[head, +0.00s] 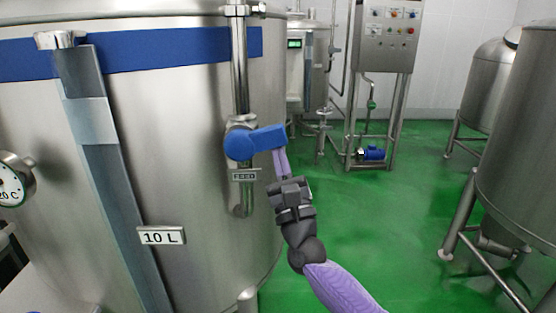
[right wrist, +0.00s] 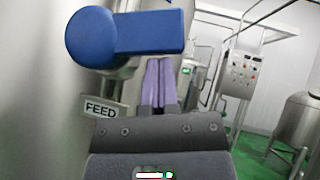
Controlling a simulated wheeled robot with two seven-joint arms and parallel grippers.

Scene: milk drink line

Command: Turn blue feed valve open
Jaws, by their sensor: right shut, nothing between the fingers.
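The blue feed valve handle (head: 255,142) sits on a vertical steel pipe on the front of the large tank. Its lever points right, about horizontal, across the pipe. A FEED tag (head: 244,176) hangs just below it. My right gripper (head: 281,163) is shut and empty, with its purple fingers pointing up at the lever's outer end from below. In the right wrist view the handle (right wrist: 125,36) fills the upper part, and the shut fingers (right wrist: 158,82) stand just under the lever. I cannot tell whether they touch it. My left gripper is not in view.
A control panel (head: 388,25) stands behind. Another tank (head: 520,150) is at the right. Green floor (head: 380,230) lies open between the tanks.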

